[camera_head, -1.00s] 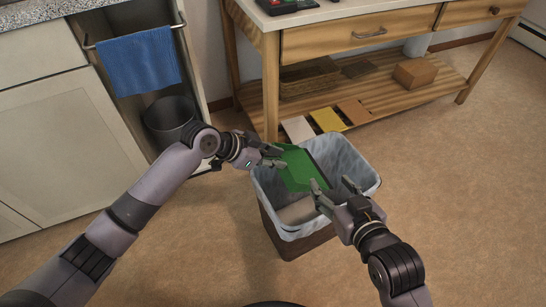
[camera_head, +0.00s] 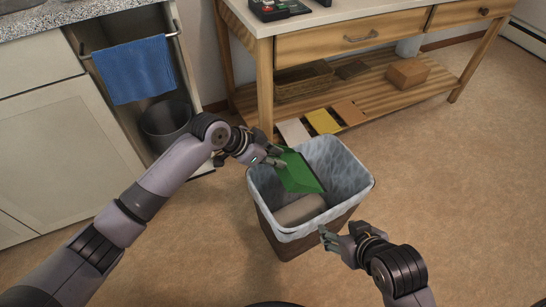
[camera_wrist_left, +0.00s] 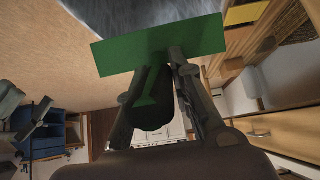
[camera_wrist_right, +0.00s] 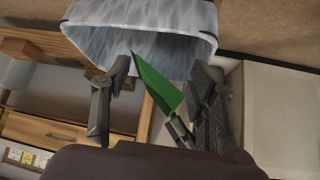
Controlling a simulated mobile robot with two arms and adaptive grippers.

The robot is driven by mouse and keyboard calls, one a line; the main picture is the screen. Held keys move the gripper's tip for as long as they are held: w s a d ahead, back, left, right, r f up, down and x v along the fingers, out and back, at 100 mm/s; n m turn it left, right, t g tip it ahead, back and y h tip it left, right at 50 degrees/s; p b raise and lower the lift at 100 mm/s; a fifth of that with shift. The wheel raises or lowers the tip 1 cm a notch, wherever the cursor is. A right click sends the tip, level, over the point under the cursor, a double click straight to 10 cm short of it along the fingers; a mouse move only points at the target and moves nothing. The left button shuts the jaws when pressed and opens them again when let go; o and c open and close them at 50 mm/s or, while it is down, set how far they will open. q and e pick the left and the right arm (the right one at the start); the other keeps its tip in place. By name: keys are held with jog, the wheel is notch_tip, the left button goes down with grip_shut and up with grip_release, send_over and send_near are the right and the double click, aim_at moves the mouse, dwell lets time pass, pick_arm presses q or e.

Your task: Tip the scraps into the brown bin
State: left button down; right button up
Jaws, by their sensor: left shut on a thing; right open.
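The brown bin (camera_head: 287,243) stands on the floor with a pale liner (camera_head: 345,178) folded over its rim. My left gripper (camera_head: 277,156) is shut on a green board-like piece (camera_head: 299,172) at the bin's far left rim. The green piece is tilted down into the bin's mouth; in the left wrist view it lies across the fingertips (camera_wrist_left: 110,52). A beige rounded thing (camera_head: 299,211) lies inside the bin. I cannot make out separate scraps. My right gripper (camera_head: 325,236) is open and empty, just outside the bin's near right rim.
A wooden table with a lower shelf (camera_head: 372,97) stands behind the bin. Coloured flat pieces (camera_head: 322,121), a basket (camera_head: 303,82) and a box (camera_head: 408,72) are on the shelf. A grey bin (camera_head: 166,125) stands in the cabinet at left. Floor at right is clear.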

pick_arm(q)
jog(key=shift+w+d+r, duration=0.1)
jog(key=shift+d+r, duration=0.1)
jog(key=shift+r, duration=0.05)
jog(key=shift+w+d+r+y+p, duration=0.1)
jog(key=shift+d+r+y+p, duration=0.25)
jog(key=shift+y+p, duration=0.15)
jog(key=shift+w+d+r+g+y+p, duration=0.2)
jog(key=shift+d+y+p, duration=0.15)
jog(key=shift+p, duration=0.25)
jog(key=shift+w+d+r+g+y+p, duration=0.1)
jog(key=shift+d+r+g+y+p, duration=0.15)
jog(key=shift+d+p, duration=0.25)
pick_arm(e)
jog(key=s+d+g+h, duration=0.15)
jog(key=s+g, duration=0.25)
jog(key=s, duration=0.4)
pick_arm(q)
jog(key=d, duration=0.1)
jog(key=y+p, duration=0.1)
jog(key=w+d+y, duration=0.1)
jog(key=shift+d+r+g+p, duration=0.3)
jog(key=shift+d+g, duration=0.05)
pick_arm(e)
jog(key=shift+g+y, duration=0.25)
jog(key=shift+g, duration=0.05)
jog(key=x, duration=0.5)
jog(key=shift+w+d+f, duration=0.2)
jog(key=shift+d+f, duration=0.15)
